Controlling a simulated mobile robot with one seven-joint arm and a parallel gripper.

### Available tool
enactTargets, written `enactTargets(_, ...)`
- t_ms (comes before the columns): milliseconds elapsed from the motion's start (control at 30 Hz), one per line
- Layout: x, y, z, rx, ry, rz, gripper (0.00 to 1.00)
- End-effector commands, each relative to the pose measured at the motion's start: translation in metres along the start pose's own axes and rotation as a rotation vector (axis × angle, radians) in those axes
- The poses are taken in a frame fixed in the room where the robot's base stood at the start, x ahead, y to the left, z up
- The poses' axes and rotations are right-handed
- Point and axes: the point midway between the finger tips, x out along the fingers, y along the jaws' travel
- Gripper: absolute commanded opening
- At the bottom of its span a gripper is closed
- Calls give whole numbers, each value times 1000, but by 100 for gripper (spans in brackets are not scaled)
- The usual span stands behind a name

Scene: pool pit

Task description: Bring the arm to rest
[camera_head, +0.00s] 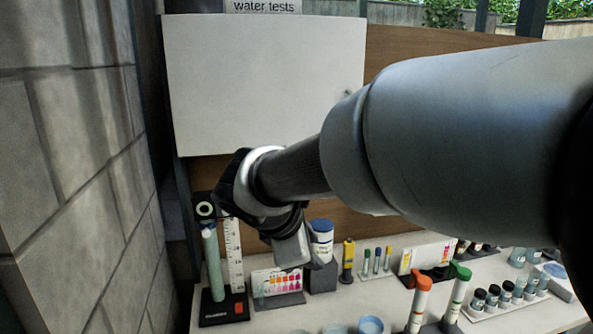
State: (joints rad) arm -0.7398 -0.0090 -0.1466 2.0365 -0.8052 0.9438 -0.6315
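My arm reaches from the right edge across the picture to the left. My gripper (298,256) is at its end, pointing down in front of a white bottle with a blue cap (321,234). The gripper is seen from behind and side on, so the gap between its fingers is hidden. I see nothing clearly held in it. It hangs above the pale table (372,299) and over the top of a small colour chart on a stand (277,284). I cannot tell whether it touches the bottle.
A stone wall (70,160) closes the left. A white cabinet (262,80) hangs behind, above the wrist. A stand with a green tube and scale (214,265) is left of the gripper. Orange-topped (419,304) and green-topped (456,296) tubes and several dark-capped vials (505,292) stand right.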

Motion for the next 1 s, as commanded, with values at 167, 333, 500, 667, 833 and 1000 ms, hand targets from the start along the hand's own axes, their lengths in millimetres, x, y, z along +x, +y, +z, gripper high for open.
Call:
enactTargets(167, -20, -87, 92, 734, 88, -194, 35)
enactTargets(333, -46, -150, 116, 1312, 146, -302, 35)
enactTargets(500, -58, -179, 116, 1642, 182, -348, 35)
enactTargets(667, -61, -185, 115, 1730, 193, -362, 35)
enactTargets(833, -61, -185, 114, 1728, 193, -362, 35)
enactTargets(1000, -61, -184, 115, 1726, 193, -362, 35)
